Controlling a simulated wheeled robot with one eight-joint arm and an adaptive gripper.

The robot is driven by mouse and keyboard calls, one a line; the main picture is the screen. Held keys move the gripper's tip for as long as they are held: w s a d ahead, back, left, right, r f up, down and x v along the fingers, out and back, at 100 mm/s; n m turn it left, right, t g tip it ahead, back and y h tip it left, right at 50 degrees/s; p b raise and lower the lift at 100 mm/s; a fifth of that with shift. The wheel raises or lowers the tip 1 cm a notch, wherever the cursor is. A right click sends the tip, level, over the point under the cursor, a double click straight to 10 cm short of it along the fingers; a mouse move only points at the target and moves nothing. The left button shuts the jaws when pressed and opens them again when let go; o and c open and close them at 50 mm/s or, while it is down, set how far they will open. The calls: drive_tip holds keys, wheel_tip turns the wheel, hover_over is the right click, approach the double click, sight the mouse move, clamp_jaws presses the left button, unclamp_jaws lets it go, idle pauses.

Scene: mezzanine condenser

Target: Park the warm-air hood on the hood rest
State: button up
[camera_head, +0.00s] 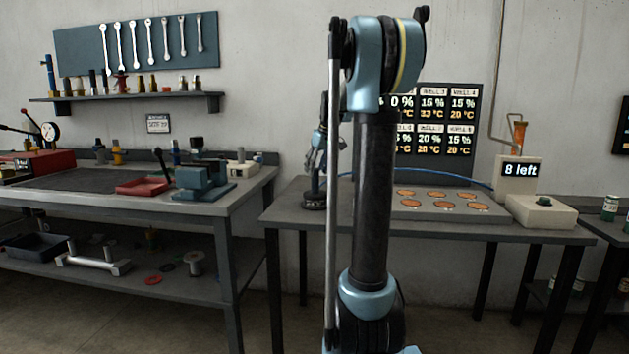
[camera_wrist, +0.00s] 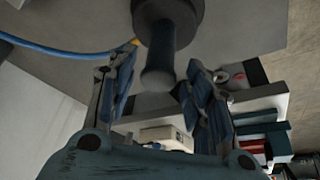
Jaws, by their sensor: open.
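The warm-air hood (camera_head: 314,203) looks like a dark round body at the left end of the right-hand table, left of the plate of wells. In the wrist view its dark body (camera_wrist: 168,14) is at the top, with a handle (camera_wrist: 158,72) standing out from it. A blue hose (camera_wrist: 60,48) runs toward it. My gripper (camera_head: 315,158) is above the hood in the head view, partly behind my arm. In the wrist view my gripper (camera_wrist: 160,68) is open, with a finger on each side of the handle and visible gaps. I cannot make out a separate hood rest.
A grey plate with copper-coloured wells (camera_head: 440,205) lies on the table behind my arm. A display screen (camera_head: 462,125) stands behind it. A cluttered workbench (camera_head: 95,195) is to the left.

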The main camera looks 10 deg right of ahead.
drive_tip(key=v, duration=0.5)
drive_tip(key=shift+s, duration=0.15)
drive_tip(key=s+a+f+m+g+h, duration=0.1)
drive_tip(key=s+f, duration=0.4)
drive_tip(key=s, duration=0.6)
drive_tip(key=s+a+f+m, duration=0.1)
drive_tip(key=s+f, duration=0.4)
drive_tip(key=s, duration=0.6)
drive_tip(key=s+f+m+h, duration=0.1)
drive_tip(key=s+f+m, duration=0.2)
drive_tip(key=s+f, duration=1.5)
drive_tip(key=shift+s+d+f+g, duration=0.25)
drive_tip(key=shift+s+d+g, duration=0.2)
drive_tip(key=shift+s, duration=0.2)
